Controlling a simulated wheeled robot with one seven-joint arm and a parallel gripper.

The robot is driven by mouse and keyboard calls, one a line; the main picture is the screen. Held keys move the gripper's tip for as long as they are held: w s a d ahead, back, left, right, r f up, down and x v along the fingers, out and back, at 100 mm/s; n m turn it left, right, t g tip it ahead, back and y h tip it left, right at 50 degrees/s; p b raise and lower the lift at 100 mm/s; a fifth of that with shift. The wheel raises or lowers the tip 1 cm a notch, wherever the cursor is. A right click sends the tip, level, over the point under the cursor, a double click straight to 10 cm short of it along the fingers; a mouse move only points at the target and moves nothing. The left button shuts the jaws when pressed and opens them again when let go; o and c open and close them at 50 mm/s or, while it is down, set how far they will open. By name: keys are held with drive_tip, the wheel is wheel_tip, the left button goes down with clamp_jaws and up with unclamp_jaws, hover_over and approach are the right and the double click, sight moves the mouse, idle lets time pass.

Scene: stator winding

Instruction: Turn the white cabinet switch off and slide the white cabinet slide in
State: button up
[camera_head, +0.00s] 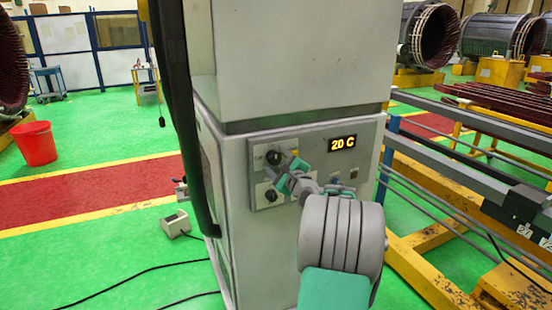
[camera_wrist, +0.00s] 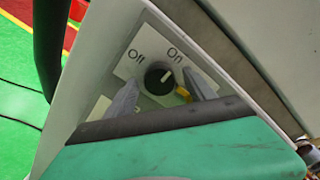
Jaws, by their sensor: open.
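The white cabinet (camera_head: 232,215) stands upright in the middle of the head view. Its switch is a round black knob (camera_head: 273,157) at the panel's upper left. In the wrist view, the knob (camera_wrist: 158,80) sits on a plate marked "Off" and "On", and its pale mark points up and right, toward "On". My gripper (camera_head: 287,170) is open, right at the panel. In the wrist view, its grey fingers (camera_wrist: 161,86) lie on either side of the knob; I cannot tell if they touch it. I cannot make out the slide for certain.
A second dark knob (camera_head: 271,195) is below the switch, partly near my gripper. A display (camera_head: 342,143) reads "20 C". A thick black hose (camera_head: 188,130) runs down the cabinet's left side. A yellow-framed rack (camera_head: 432,275) stands close on the right.

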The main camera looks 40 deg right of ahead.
drive_tip(key=shift+w+d, duration=0.1)
drive_tip(key=shift+w, duration=0.35)
drive_tip(key=c, duration=1.4)
